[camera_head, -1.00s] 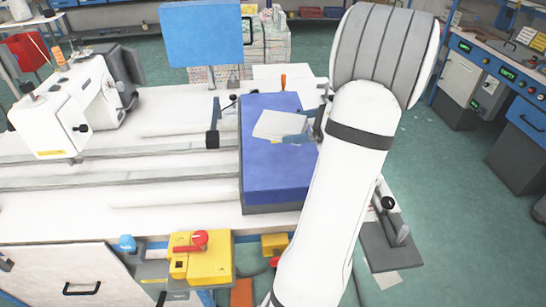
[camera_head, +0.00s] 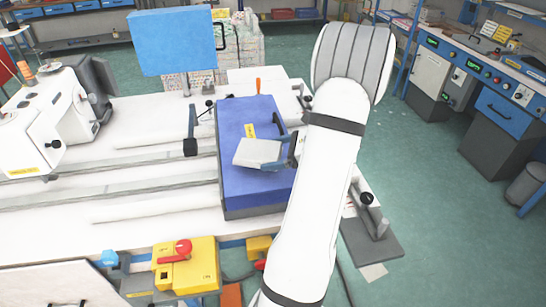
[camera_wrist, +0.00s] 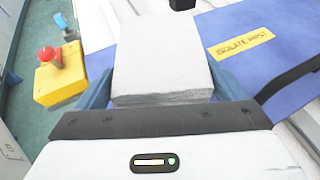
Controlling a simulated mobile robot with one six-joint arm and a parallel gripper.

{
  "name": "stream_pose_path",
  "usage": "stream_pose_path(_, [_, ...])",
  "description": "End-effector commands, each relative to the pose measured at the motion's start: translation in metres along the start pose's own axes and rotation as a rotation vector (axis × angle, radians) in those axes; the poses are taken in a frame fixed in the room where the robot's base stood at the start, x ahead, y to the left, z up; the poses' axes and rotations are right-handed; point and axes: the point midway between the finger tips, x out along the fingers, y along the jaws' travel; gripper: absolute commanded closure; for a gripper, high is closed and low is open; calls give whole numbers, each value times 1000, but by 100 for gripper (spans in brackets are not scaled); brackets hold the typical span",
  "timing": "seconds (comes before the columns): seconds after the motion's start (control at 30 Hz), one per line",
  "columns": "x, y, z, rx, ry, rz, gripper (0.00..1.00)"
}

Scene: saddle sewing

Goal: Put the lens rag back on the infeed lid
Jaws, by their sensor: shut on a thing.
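The lens rag (camera_head: 257,152) is a pale grey folded pad. In the head view it appears over the middle of the blue infeed lid (camera_head: 245,187), just in front of a yellow label. My gripper (camera_head: 273,150) is shut on the rag, with a blue finger at each side. In the wrist view the rag (camera_wrist: 160,55) fills the space between the fingers (camera_wrist: 160,90), and the lid (camera_wrist: 275,65) lies beyond and to the right. I cannot tell whether the rag touches the lid.
A yellow box with a red knob (camera_head: 187,267) is at the table's front edge. A white sewing machine (camera_head: 45,115) stands at left. A blue panel (camera_head: 172,40) rises behind the lid. A black-knobbed lever (camera_head: 368,200) is right of my arm. Open floor lies at right.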

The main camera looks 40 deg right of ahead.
Motion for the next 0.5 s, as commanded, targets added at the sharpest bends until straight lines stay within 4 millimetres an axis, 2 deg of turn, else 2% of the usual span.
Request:
stream_pose_path(0.13, [7,0,-15,2,-1,2,36])
stream_pose_path(0.5, [10,0,-21,0,0,2,36])
